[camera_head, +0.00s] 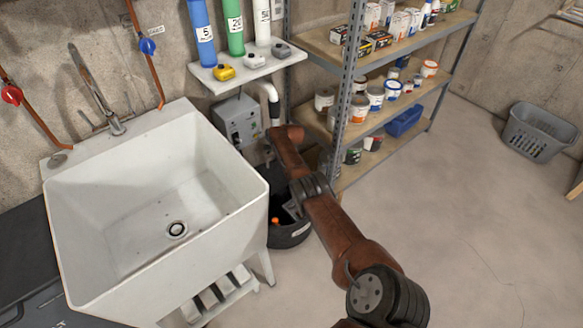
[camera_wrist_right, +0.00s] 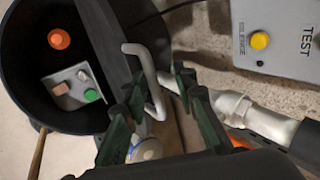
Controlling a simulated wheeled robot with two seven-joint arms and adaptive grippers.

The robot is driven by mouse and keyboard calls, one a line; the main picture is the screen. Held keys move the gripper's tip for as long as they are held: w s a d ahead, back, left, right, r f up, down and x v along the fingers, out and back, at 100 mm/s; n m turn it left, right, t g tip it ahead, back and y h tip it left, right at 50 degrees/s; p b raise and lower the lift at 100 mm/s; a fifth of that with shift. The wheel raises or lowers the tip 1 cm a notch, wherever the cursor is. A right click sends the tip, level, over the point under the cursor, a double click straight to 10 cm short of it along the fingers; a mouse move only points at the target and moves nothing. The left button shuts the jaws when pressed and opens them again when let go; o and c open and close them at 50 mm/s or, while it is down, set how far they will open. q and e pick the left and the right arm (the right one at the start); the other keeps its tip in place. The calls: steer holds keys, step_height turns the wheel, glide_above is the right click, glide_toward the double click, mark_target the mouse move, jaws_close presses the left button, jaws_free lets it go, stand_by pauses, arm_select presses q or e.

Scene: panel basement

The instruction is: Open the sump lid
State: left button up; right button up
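The sump is a black round basin (camera_head: 290,236) on the floor beside the sink, partly behind my right arm. In the right wrist view its dark open inside (camera_wrist_right: 30,75) shows. A dark flat lid (camera_wrist_right: 103,35) appears tilted up, nearly edge-on, at the basin's right side. A grey bent handle (camera_wrist_right: 150,75) stands out from it. My right gripper (camera_wrist_right: 155,95) has its two green-black fingers apart, with the handle between them; contact is not clear. In the head view the gripper is largely hidden by my arm. My left gripper is not in view.
Inside the basin are an orange ball (camera_wrist_right: 59,39) and a grey piece with a green knob (camera_wrist_right: 92,95). A grey TEST box (camera_head: 238,121) and white pipe (camera_head: 269,97) are on the wall. The sink (camera_head: 150,215) stands left; shelves (camera_head: 430,75) stand behind.

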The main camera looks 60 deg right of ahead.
steer(key=shift+s+d+r, duration=0.1)
steer(key=shift+s+r, duration=0.1)
steer(key=shift+s, duration=0.2)
steer(key=shift+s+d+r, duration=0.1)
steer(key=shift+s+r, duration=0.05)
steer(key=shift+s, duration=0.25)
steer(key=s+a+r, duration=0.1)
steer(key=s+a, duration=0.3)
steer(key=s, duration=0.7)
steer(key=shift+s+a, duration=0.3)
steer(key=shift+s, duration=0.1)
